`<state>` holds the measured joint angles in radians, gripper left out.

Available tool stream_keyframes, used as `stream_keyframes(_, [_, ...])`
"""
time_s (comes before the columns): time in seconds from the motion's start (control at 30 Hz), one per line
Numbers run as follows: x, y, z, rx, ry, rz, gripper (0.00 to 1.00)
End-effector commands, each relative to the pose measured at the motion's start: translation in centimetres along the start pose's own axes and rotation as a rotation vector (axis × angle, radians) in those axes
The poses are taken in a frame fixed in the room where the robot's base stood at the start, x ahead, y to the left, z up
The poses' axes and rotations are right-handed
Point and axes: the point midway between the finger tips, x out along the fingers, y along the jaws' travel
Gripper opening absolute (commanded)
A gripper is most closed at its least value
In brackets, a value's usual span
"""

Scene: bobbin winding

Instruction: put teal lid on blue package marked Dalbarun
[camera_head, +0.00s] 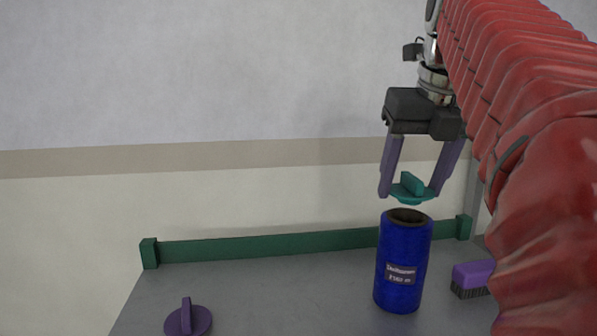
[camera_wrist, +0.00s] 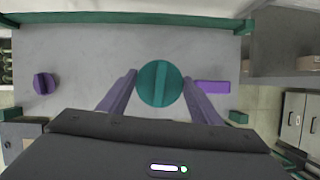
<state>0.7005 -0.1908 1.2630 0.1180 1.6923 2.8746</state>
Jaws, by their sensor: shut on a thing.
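The teal lid (camera_head: 412,190) is a round disc with an upright bar handle. My gripper (camera_head: 410,194) is shut on the lid and holds it above the blue package (camera_head: 402,262). The package is an upright blue cylinder with an open dark top and a label that appears to read Dalbarun. In the head view the lid is a little above the package's rim, with a small gap between them. In the wrist view the lid (camera_wrist: 160,84) sits between the purple fingers (camera_wrist: 158,88) and hides the package below.
A purple lid (camera_head: 187,320) with a bar handle lies on the grey table (camera_head: 290,290) at the front left. A purple brush (camera_head: 472,278) lies right of the package. A green rail (camera_head: 270,245) runs along the table's back edge. The table between lid and package is clear.

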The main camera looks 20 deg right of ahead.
Motion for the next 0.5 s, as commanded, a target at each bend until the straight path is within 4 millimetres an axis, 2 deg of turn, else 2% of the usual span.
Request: stream_keyframes(0.5, [1.4, 0.1, -0.6, -0.001, 0.001, 0.0, 0.37])
